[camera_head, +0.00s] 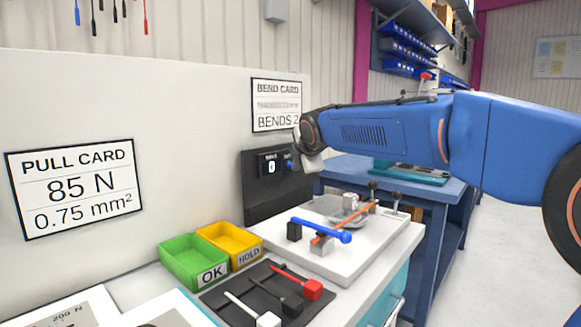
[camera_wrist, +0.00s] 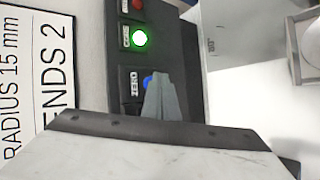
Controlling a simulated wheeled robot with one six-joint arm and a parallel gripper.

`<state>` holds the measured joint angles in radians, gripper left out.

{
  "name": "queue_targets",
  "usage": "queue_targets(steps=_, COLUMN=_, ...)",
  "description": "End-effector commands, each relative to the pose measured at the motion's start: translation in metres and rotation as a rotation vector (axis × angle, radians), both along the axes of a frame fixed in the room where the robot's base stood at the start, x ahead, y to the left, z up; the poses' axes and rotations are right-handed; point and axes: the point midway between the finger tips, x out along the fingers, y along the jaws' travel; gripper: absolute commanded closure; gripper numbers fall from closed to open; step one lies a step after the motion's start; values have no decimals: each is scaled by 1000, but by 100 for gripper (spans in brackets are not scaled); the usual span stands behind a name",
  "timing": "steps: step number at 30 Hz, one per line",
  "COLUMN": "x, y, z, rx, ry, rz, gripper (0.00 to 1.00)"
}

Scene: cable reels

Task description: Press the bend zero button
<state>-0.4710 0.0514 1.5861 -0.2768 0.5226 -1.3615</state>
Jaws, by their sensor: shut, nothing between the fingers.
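The black bend tester panel (camera_head: 270,196) stands against the white wall, with a small display reading what looks like 0 (camera_head: 271,167). The blue zero button (camera_wrist: 148,81), labelled ZERO, shows in the wrist view, partly covered by my fingers. It also shows in the head view (camera_head: 290,165) as a small blue spot just left of my gripper (camera_head: 305,163). My gripper (camera_wrist: 159,76) is shut and empty, its fingertips right at the button. I cannot tell whether they touch it. A lit green button (camera_wrist: 139,38) and a red button (camera_wrist: 138,4) sit on the same panel.
The bend card (camera_head: 277,105) hangs above the panel. Below is a white bench plate (camera_head: 350,262) with a blue lever (camera_head: 320,229) and an orange rod. Green (camera_head: 190,265) and yellow (camera_head: 228,240) bins and a dark tray (camera_head: 245,293) of leads stand front left.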

Motion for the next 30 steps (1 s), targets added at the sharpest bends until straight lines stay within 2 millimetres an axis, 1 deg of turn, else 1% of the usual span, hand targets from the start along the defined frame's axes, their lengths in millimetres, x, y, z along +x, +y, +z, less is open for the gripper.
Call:
queue_targets(steps=7, x=-7, y=-9, z=0, rx=1, ry=0, rz=-1, gripper=100)
queue_targets(steps=20, x=-9, y=-11, z=0, rx=0, ry=0, rz=0, gripper=100)
queue_targets(steps=30, x=-24, y=-31, z=0, rx=0, ry=0, rz=-1, gripper=100)
